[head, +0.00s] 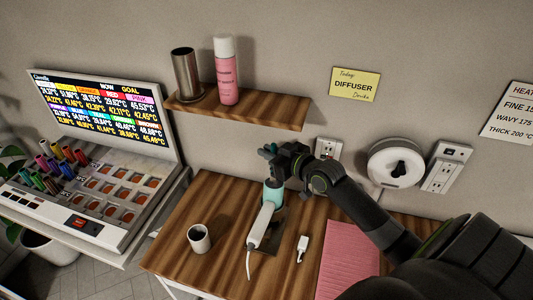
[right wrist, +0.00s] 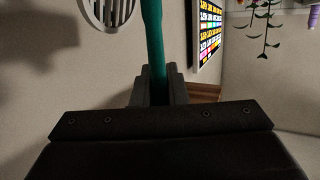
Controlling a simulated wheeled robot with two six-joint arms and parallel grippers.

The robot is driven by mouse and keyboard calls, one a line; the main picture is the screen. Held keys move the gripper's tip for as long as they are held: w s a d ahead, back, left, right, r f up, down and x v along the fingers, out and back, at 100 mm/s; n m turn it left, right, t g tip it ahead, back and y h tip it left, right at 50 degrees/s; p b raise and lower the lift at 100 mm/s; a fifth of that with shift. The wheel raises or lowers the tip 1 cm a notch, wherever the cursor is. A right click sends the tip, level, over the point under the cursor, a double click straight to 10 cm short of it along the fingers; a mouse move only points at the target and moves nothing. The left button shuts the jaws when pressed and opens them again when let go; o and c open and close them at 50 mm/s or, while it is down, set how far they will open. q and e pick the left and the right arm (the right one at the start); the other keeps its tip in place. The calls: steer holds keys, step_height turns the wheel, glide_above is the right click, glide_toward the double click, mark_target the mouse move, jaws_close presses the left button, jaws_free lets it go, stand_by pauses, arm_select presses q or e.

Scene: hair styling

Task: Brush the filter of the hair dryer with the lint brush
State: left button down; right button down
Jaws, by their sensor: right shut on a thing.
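My right gripper (head: 278,160) is shut on a slim teal handle, which I take for the lint brush. In the right wrist view the teal handle (right wrist: 154,45) runs up from between the fingers; its bristles do not show. In the head view the gripper is above the back of the table. Below it, a white device with a cord (head: 260,226), perhaps the hair dryer, lies tilted beside a teal part (head: 272,192). A round slatted grille (right wrist: 107,10) shows near the handle; I cannot tell whether it is the filter or touched. My left gripper is not in view.
The wooden table (head: 222,208) also bears a white cup (head: 199,239), a small white plug-like item (head: 302,246) and a pink towel (head: 348,255). Above is a shelf (head: 265,115) with a metal cylinder and pink bottle. A round white device (head: 395,165) is on the wall.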

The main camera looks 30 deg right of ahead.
steer(key=shift+d, duration=0.1)
steer(key=shift+s+a+p, duration=0.25)
steer(key=shift+a+p, duration=0.1)
steer(key=shift+a, duration=0.25)
steer(key=shift+d, duration=0.1)
steer(key=shift+w+d+r, duration=0.1)
steer(key=shift+w+d, duration=0.2)
steer(key=shift+d, duration=0.25)
steer(key=shift+a+r, duration=0.1)
